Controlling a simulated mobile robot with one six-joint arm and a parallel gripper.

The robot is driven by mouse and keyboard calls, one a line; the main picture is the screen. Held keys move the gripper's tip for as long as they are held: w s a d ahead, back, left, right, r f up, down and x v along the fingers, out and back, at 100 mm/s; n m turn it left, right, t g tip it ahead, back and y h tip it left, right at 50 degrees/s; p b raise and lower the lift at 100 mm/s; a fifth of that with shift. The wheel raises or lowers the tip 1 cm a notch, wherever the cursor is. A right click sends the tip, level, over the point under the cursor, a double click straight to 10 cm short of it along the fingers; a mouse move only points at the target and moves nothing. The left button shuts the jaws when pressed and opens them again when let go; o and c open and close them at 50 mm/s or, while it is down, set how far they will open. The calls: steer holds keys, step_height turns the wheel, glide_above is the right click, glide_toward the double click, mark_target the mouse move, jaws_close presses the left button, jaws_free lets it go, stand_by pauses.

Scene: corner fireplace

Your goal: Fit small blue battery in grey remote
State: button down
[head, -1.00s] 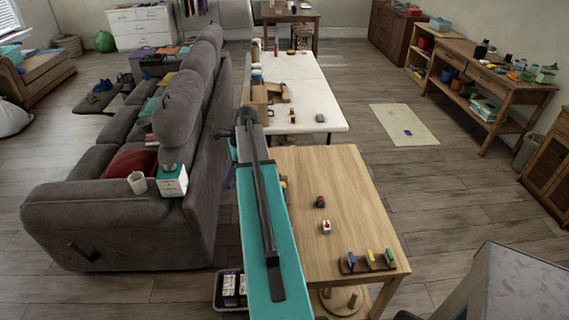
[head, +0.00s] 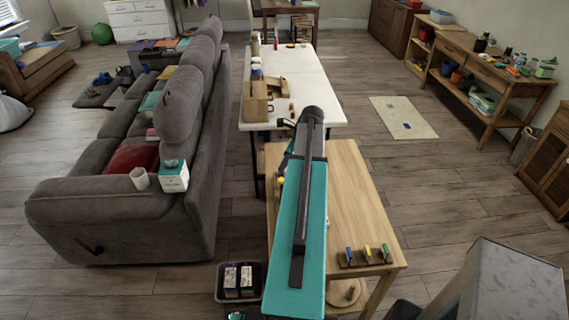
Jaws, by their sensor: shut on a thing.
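My teal arm reaches out over the wooden table (head: 352,205), and its dark elbow is near the table's far edge. My gripper is hidden behind the arm, so I cannot see its jaws or anything in them. I cannot make out a grey remote or a small blue battery for certain. A dark holder (head: 366,262) at the table's near right corner carries small upright blue (head: 349,254), yellow (head: 367,252) and green (head: 386,251) pieces; they are too small to identify.
A white table (head: 320,88) with wooden pieces stands beyond. A grey sofa (head: 110,213) is at left. A dark tray (head: 218,293) holding two boxes lies left of the near table. A workbench (head: 497,87) stands at right. The table's right half is mostly clear.

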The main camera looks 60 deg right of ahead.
steer(key=shift+p, duration=0.3)
steer(key=shift+f+b, duration=1.2)
steer(key=shift+f, duration=2)
steer(key=shift+f, duration=1.6)
stand_by(1.9)
steer(key=c, duration=1.7)
jaws_free()
steer(key=shift+c, duration=0.2)
steer(key=shift+s+b, duration=0.1)
steer(key=shift+b, duration=0.2)
